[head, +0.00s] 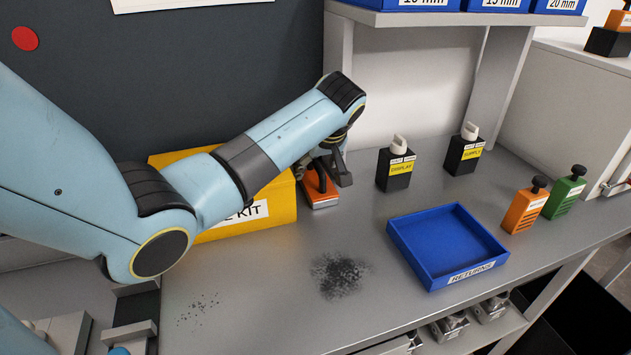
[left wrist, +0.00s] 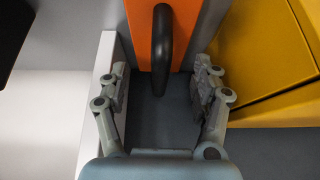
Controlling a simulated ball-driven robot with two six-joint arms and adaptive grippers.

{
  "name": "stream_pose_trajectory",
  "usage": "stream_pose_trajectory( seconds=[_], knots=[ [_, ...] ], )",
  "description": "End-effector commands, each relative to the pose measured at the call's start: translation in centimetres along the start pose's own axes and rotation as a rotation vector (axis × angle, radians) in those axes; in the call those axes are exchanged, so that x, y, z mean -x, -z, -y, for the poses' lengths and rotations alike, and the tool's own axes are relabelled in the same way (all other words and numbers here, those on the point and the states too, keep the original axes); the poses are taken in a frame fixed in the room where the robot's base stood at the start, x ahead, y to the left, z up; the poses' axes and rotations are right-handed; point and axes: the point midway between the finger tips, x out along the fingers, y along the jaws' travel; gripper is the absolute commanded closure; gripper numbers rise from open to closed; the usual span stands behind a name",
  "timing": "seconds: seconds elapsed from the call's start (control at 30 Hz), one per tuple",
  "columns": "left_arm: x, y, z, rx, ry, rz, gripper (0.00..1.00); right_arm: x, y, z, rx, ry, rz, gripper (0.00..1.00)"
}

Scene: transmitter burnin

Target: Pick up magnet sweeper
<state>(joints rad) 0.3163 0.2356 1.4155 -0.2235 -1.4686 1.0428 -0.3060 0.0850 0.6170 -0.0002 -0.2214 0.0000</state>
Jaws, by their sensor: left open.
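The magnet sweeper (head: 320,195) appears to be the orange block with a pale base standing on the grey bench beside the yellow kit box. In the left wrist view its orange top and black loop handle (left wrist: 161,45) show ahead of the fingers. My left gripper (head: 337,168) is above and beside it, partly covering it in the head view. In the left wrist view the left gripper (left wrist: 160,80) is open, with one finger on each side of the handle's near end and gaps on both sides. The right gripper is not in view.
Orange (head: 524,211) and green (head: 563,199) blocks stand further right. Dark grains (head: 338,275) lie on the bench.

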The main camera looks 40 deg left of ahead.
Motion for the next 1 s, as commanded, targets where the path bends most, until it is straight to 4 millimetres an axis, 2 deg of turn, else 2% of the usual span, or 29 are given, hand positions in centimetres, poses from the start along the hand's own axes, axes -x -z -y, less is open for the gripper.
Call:
stream_pose_trajectory(
  seconds=[0.3, 0.57, 1.0],
  knots=[
    [-4.4, 0.0, 0.0, -0.001, 0.002, 0.0, 0.35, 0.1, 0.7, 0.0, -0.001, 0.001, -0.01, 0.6],
    [-4.7, 0.0, 0.0, -0.001, 0.0, 0.0, 0.35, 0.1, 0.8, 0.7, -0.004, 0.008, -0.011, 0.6],
    [-4.7, 0.0, 0.0, -0.001, 0.0, 0.0, 0.91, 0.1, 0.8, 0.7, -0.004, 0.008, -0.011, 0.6]
  ],
)
